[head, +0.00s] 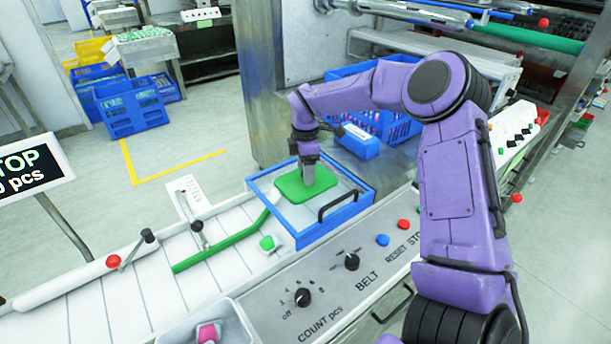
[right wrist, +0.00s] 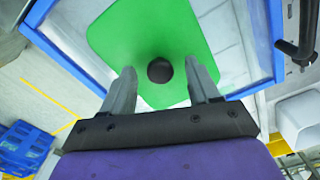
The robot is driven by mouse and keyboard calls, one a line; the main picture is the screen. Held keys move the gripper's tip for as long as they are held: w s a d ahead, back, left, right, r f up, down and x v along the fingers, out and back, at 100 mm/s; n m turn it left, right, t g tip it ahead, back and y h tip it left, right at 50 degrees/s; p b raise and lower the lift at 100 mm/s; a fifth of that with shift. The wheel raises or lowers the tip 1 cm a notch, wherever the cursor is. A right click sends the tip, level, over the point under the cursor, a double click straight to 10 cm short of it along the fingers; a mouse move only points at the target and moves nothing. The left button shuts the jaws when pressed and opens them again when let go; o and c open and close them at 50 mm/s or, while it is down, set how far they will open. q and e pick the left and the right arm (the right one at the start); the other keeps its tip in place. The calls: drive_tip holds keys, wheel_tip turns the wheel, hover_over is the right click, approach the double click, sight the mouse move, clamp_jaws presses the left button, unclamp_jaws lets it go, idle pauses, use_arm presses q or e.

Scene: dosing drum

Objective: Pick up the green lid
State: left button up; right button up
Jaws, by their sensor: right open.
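The green lid (head: 303,186) lies flat inside a blue-rimmed tray (head: 337,219) on the machine. In the right wrist view the green lid (right wrist: 200,35) has a round black knob (right wrist: 160,70) at its middle. My right gripper (head: 308,174) points down at the lid from above. In the right wrist view my right gripper (right wrist: 160,85) is open, with one finger on each side of the knob. Whether the fingers touch the knob or lid is not clear. My left gripper is not in view.
A black handle (head: 337,205) stands on the tray's near side. A green guide bar (head: 222,244) and a small green piece (head: 267,243) are left of the tray. Behind it stand a blue box (head: 357,141) and a blue crate (head: 395,125). A control panel (head: 330,285) lies in front.

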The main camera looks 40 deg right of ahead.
drive_tip(key=shift+f, duration=0.2)
clamp_jaws()
